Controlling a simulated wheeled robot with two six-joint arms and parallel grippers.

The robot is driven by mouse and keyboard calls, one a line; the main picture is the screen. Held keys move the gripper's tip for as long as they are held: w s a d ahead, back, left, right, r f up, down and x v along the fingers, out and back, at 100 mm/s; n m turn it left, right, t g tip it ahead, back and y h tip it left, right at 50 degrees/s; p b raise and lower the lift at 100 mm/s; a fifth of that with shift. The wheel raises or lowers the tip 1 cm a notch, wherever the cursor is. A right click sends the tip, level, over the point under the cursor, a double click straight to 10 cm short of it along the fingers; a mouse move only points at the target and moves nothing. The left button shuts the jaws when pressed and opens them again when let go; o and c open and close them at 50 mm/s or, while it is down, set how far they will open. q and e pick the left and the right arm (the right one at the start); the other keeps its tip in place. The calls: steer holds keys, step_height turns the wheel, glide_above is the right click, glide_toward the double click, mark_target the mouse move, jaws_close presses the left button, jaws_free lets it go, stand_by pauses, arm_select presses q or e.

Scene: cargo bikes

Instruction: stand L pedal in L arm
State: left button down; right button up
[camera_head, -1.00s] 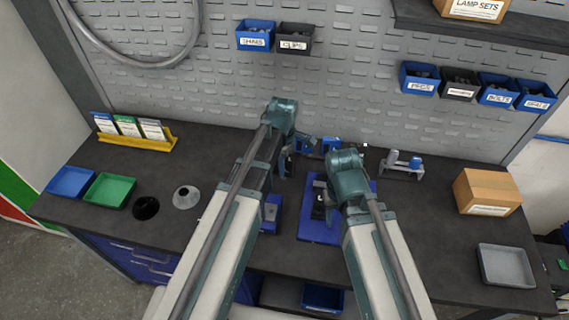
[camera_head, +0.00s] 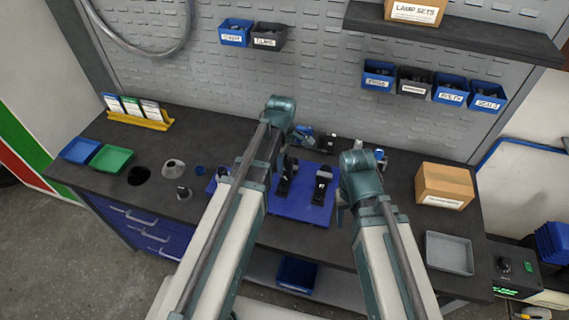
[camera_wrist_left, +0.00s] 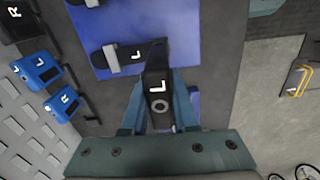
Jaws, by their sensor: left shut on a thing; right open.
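My left gripper (camera_wrist_left: 160,108) is shut on a black block marked L, the L pedal (camera_wrist_left: 157,72), in the left wrist view. In the head view my left gripper (camera_head: 279,166) is at the left side of the blue mat, and its arm mostly hides the pedal. The L arm (camera_wrist_left: 128,56) is a dark rounded bar with a grey strip and an L, lying on the mat; it also shows in the head view (camera_head: 287,180). The pedal overlaps the mat's edge beside it; whether they touch is unclear. My right gripper (camera_head: 341,212) is open near the mat's right edge.
The blue mat (camera_head: 298,209) also bears a second dark bar (camera_head: 321,188). Behind it are blue blocks marked L (camera_wrist_left: 38,68) and R (camera_wrist_left: 62,103), and a black part marked R (camera_wrist_left: 20,20). A cardboard box (camera_head: 444,184) and grey tray (camera_head: 449,252) stand right.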

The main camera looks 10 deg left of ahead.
mark_target(282, 177)
arm_select(q)
steer(key=shift+a+f, duration=0.1)
steer(key=shift+f, duration=0.05)
steer(key=shift+f+b, duration=2.8)
steer(key=shift+b, duration=0.15)
steer(key=shift+f+b, duration=0.5)
steer(key=shift+f, duration=0.05)
steer(key=c, duration=0.6)
jaws_free()
steer(key=shift+r, duration=0.15)
step_height(282, 177, up, 14)
steer(key=p, duration=1.4)
steer(key=shift+f, duration=0.25)
